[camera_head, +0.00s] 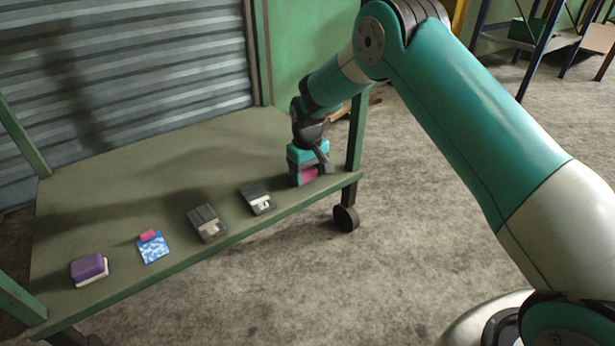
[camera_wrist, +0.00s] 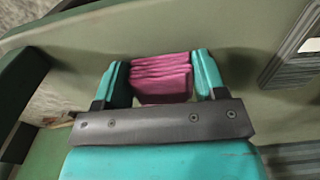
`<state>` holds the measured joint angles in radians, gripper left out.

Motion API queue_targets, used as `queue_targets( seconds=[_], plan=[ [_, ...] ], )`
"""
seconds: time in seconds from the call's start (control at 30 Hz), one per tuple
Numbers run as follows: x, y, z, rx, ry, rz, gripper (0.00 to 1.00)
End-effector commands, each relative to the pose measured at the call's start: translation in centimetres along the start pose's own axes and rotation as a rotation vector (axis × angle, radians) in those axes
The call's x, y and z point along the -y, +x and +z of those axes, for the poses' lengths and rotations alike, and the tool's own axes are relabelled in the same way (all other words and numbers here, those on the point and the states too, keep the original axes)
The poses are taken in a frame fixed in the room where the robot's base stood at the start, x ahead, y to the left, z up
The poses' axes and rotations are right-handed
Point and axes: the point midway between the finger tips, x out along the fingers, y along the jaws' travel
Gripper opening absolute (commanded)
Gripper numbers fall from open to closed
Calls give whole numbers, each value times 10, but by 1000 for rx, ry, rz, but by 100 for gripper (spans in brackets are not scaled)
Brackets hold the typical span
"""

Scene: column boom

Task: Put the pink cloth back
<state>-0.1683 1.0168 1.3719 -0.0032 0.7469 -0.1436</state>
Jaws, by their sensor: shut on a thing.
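The pink cloth (camera_wrist: 162,78) is a folded, layered bundle. In the wrist view it sits between the two teal fingers of my gripper (camera_wrist: 161,82), which is shut on it. In the head view my gripper (camera_head: 308,165) points down over the right front end of the green table (camera_head: 150,190). A bit of the pink cloth (camera_head: 309,174) shows under it, partly hidden by the fingers. The cloth is at or just above the tabletop; I cannot tell if it touches.
In a row along the table's front, leftward from my gripper, are a grey device (camera_head: 257,198), a second grey device (camera_head: 207,223), a blue-and-white patterned square (camera_head: 153,250) with a small pink piece (camera_head: 148,236), and a purple block (camera_head: 89,267). A green post (camera_head: 355,130) stands just right. The table's back is clear.

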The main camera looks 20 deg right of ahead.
Motion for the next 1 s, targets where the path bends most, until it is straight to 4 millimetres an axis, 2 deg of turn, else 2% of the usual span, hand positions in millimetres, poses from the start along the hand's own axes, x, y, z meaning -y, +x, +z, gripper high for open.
queue_targets(
  seconds=[0.27,0.3,0.37,0.4,0.73,0.87,1.0],
  plan=[
    [0,1,0,0,0,0,40],
    [0,1,0,0,0,0,74],
    [0,1,0,0,0,0,88],
    [0,1,0,0,0,0,91],
    [0,-2,0,-1,0,0,91],
    [0,-16,0,-1,0,0,91],
    [0,-42,0,-1,0,0,91]
  ],
)
